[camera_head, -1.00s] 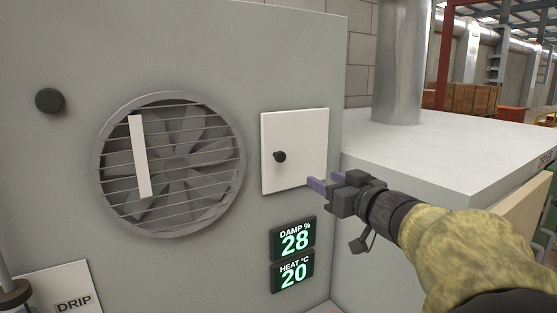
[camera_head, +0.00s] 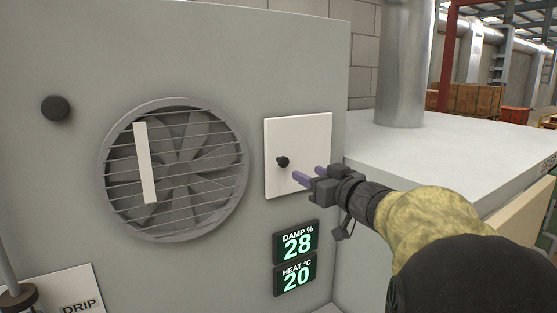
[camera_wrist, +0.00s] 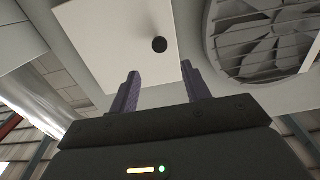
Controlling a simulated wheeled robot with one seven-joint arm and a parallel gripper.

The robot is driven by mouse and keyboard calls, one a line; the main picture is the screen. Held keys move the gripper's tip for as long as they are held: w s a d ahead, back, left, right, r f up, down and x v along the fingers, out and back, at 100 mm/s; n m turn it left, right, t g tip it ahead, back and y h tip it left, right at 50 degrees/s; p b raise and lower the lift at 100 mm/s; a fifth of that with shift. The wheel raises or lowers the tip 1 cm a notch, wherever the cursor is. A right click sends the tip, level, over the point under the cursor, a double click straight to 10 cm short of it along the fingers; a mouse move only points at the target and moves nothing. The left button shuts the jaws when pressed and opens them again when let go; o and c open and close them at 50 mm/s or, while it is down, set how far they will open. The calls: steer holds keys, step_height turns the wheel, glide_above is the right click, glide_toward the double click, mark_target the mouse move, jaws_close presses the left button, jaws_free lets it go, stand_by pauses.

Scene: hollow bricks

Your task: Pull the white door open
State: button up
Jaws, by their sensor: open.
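The white door (camera_head: 306,137) is a small square panel on the front of a grey cabinet, lying flush with it. A black round knob (camera_head: 282,162) stands out near the door's left side. My gripper (camera_head: 308,174) is open and empty, just right of and slightly below the knob, apart from it. In the wrist view the white door (camera_wrist: 110,40) fills the upper middle. The knob (camera_wrist: 159,45) shows beyond the two purple fingers (camera_wrist: 160,88), between their lines, with a gap to the fingertips.
A round fan grille (camera_head: 175,168) with a white strip is left of the door. Two green-lit displays (camera_head: 296,257) sit below the door. A grey-white box top (camera_head: 440,150) with a metal pipe (camera_head: 404,65) lies to the right. A black knob (camera_head: 56,109) is at upper left.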

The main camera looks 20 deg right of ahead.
mark_target(285, 162)
steer(key=w+p, duration=0.1)
steer(key=w, duration=0.2)
steer(key=w+a, duration=0.1)
steer(key=w, duration=0.3)
steer(key=w+a+p, duration=0.1)
steer(key=w, duration=0.2)
steer(key=shift+w+p, duration=0.25)
steer(key=shift+p, duration=0.1)
steer(key=shift+s, duration=0.1)
jaws_close()
